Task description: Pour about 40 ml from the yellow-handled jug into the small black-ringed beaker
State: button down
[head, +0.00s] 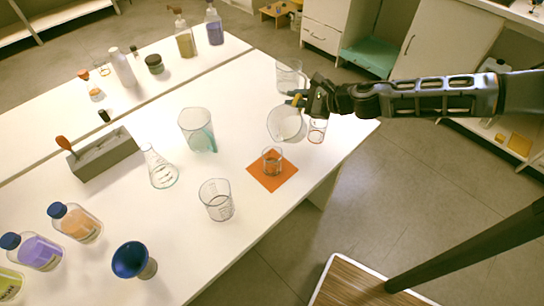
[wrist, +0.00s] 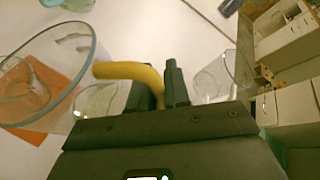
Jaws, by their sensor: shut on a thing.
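The clear jug (head: 286,124) hangs from my gripper (head: 303,98), just behind and right of the orange mat. Its yellow handle (wrist: 130,71) is between the shut fingers (wrist: 168,92) in the wrist view, and its wide rim (wrist: 92,50) fills the left side there. The jug looks close to upright; I cannot make out its liquid level. A small beaker (head: 272,161) with a dark-looking rim stands upright on the orange mat (head: 262,180). In the wrist view this beaker (wrist: 22,92) shows at far left, partly behind the jug's glass.
A small red-ringed beaker (head: 317,131) stands close right of the jug. A clear pitcher (head: 289,74) is behind it. A teal-tinted jug (head: 197,130), flask (head: 160,168) and larger beaker (head: 217,200) stand left. The table's right edge (head: 345,155) is near.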

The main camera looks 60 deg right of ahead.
jog(key=shift+w+d+m+y+b, duration=0.1)
jog(key=shift+d+m+y+b, duration=1.9)
jog(key=shift+d+m, duration=0.35)
